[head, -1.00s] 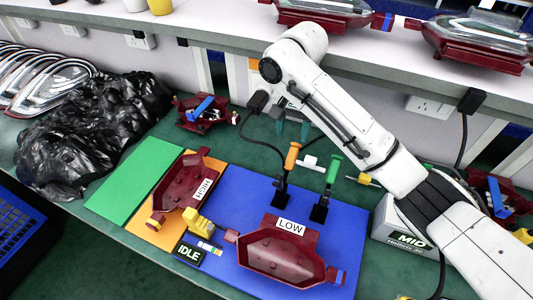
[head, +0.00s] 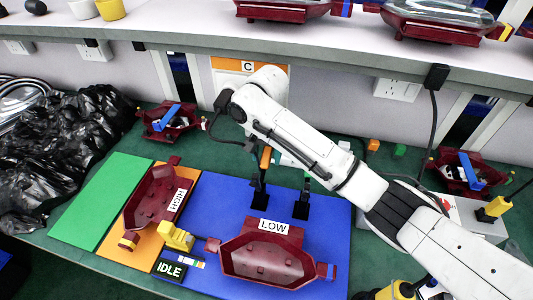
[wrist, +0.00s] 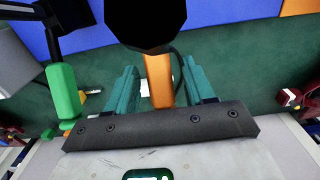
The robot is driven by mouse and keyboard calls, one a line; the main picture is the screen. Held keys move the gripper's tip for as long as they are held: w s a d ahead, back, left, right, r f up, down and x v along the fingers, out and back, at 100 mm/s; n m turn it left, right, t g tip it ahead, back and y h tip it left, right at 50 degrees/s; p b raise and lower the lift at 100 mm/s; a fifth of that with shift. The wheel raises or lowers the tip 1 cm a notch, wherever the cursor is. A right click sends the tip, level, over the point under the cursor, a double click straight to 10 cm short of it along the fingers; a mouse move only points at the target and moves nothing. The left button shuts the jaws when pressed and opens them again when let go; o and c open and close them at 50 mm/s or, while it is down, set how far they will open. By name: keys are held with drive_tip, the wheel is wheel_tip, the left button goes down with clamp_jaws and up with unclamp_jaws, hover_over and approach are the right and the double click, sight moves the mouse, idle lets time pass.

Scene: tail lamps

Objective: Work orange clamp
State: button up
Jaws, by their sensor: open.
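The orange clamp (head: 265,157) stands on a black base at the back edge of the blue board (head: 215,187), its handle partly behind my arm. In the wrist view its orange handle (wrist: 159,82) shows between the two teal fingers of my gripper (wrist: 158,88). The fingers are spread, with a gap on each side of the handle; I cannot tell the depth between them. In the head view my arm hides the gripper. A clamp with a green handle (wrist: 63,90) stands to the left in the wrist view, outside the fingers; it also shows in the head view (head: 305,184).
A dark red housing (head: 268,258) labelled LOW lies on the blue board. Another housing (head: 152,200), labelled HIGH, lies on the orange board. A green board (head: 100,200) is bare. Black plastic bags (head: 65,140) fill the left. A shelf (head: 180,30) runs along the back.

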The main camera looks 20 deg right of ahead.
clamp_jaws()
idle(0.5)
